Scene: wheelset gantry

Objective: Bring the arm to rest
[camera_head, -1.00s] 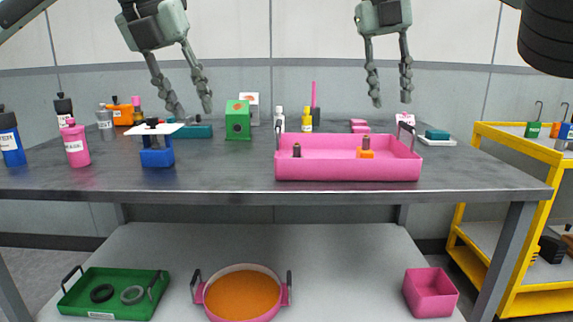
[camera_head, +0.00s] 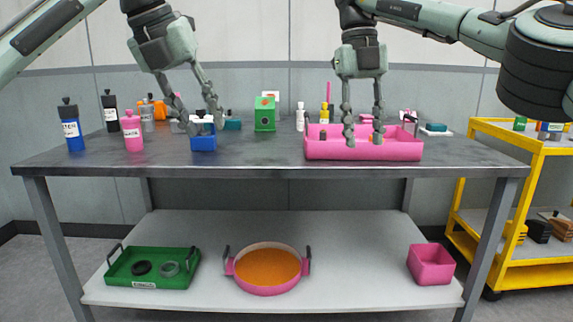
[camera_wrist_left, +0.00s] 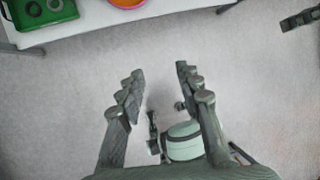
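My left gripper (camera_head: 204,122) hangs fingers-down at the upper left of the head view, in front of the table as seen from the camera. Its fingers are spread and nothing is between them. In the left wrist view the same gripper (camera_wrist_left: 160,76) is open and empty above bare floor. My right gripper (camera_head: 363,135) also points down with its fingers apart. In the picture it overlaps the pink tray, but I cannot tell its exact distance from it. I see nothing held in it.
The lower shelf (camera_head: 350,250) holds a green tray, a round pan and a pink bin. A yellow cart (camera_head: 500,150) stands right. Floor in front is clear.

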